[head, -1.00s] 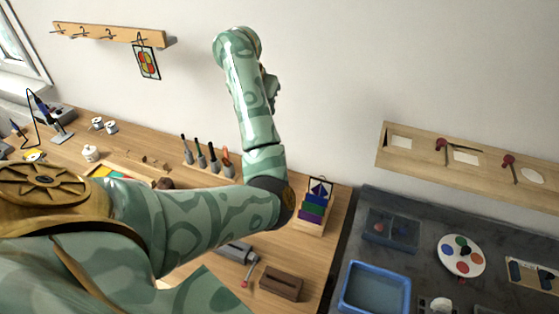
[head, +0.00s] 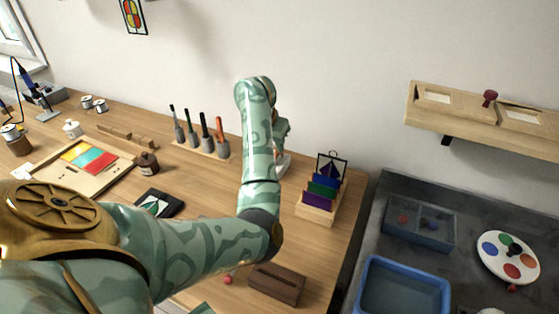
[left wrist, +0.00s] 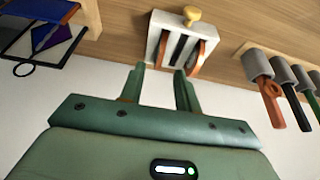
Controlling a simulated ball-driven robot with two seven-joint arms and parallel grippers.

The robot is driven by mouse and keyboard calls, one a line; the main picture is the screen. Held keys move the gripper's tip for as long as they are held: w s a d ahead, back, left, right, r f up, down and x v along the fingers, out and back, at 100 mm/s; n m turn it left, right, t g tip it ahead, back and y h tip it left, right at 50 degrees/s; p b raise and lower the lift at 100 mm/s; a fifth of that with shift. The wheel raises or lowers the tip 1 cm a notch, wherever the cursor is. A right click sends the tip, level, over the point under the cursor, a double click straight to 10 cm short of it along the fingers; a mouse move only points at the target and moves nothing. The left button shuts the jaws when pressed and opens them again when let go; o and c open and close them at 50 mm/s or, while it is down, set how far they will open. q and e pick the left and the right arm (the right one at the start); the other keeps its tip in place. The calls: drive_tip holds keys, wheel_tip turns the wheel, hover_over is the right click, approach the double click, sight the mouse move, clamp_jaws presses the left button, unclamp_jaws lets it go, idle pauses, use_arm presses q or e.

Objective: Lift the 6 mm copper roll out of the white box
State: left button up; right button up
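The white box (left wrist: 157,30) is ahead of my left gripper in the left wrist view. It has a yellow knob, dark slots, and copper-coloured rolls showing at its left (left wrist: 163,48) and right (left wrist: 195,58). I cannot read which roll is 6 mm. My left gripper (left wrist: 161,78) is open and empty, its two fingers apart and pointing at the box; contact is not evident. In the head view, the left gripper (head: 282,130) is above the table behind my forearm, and only a bit of the white box (head: 284,164) shows beside the arm. My right gripper is not in view.
A tool rack (head: 204,148) stands left of the box; its handles also show in the left wrist view (left wrist: 272,98). A wooden rack of coloured glass (head: 320,207) is to the right. A brown slotted block (head: 276,284) lies nearer. A blue tub (head: 402,290) is on the dark counter.

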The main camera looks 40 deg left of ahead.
use_arm(q)
drive_tip(key=b+x, duration=0.2)
drive_tip(key=x, duration=0.5)
drive_tip(key=shift+w+a+r, duration=0.1)
drive_tip(key=shift+w, duration=0.1)
drive_tip(key=shift+r, duration=0.15)
clamp_jaws()
